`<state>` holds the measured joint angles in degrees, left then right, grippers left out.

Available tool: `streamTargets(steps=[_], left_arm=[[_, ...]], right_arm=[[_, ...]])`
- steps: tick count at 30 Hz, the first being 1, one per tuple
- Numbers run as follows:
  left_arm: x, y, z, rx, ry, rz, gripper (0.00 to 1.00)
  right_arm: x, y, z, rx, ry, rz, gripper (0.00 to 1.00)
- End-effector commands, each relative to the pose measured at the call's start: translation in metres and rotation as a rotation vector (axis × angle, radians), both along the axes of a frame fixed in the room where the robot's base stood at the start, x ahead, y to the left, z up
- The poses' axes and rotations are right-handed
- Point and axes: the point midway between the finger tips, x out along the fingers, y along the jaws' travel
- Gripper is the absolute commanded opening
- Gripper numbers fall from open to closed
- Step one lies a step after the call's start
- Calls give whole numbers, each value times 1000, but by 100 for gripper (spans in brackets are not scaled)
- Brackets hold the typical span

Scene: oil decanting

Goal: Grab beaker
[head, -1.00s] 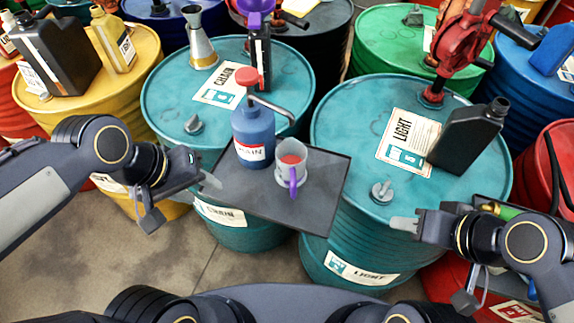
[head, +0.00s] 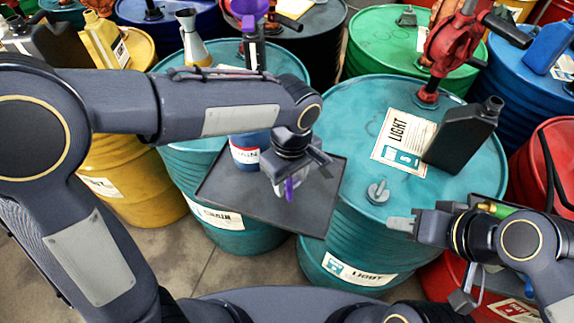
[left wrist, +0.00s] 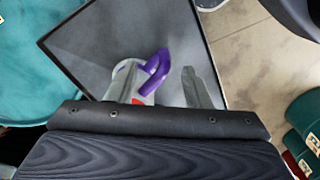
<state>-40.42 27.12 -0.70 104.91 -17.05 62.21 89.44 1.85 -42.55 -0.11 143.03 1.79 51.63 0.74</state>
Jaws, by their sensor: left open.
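The beaker stands on the dark tray (head: 225,192) and is mostly hidden behind my left gripper in the head view; its purple handle (head: 289,190) shows below the gripper. In the left wrist view the purple handle (left wrist: 155,72) lies between the two fingers of my open left gripper (left wrist: 161,88). I cannot tell whether the fingers touch the beaker. My right gripper (head: 400,223) is out at the right, away from the beaker; its opening is unclear.
A blue pump bottle (head: 246,150) stands on the tray close to the left gripper, its top hidden by my arm. The tray rests across teal drums, one labelled LIGHT (head: 340,110). A black canister (head: 465,138) stands on that drum.

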Motion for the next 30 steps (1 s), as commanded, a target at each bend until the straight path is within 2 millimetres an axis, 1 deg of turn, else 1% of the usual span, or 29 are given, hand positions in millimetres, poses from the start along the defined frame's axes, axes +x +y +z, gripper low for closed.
streamTargets(steps=[8, 9, 12, 15, 21, 23, 30], left_arm=[[-4, 0, -37, 3, 6, -1, 44], [-5, 0, -43, 3, 5, -1, 44], [-4, 0, -55, 2, 3, -1, 44], [-4, -1, -60, -1, 2, 0, 44], [-4, -1, -61, -1, 0, 0, 44], [-4, -1, -61, -1, 0, 0, 38], [-4, -1, -60, -1, 0, 0, 6]], right_arm=[[0, 0, 8, 0, 0, 0, 36], [0, 0, 8, 0, 0, 0, 36], [0, 0, 8, 0, 0, 0, 36], [0, 0, 8, 0, 0, 0, 36], [0, 0, 8, 0, 0, 0, 36], [0, 0, 8, 0, 0, 0, 36], [0, 0, 8, 0, 0, 0, 36]])
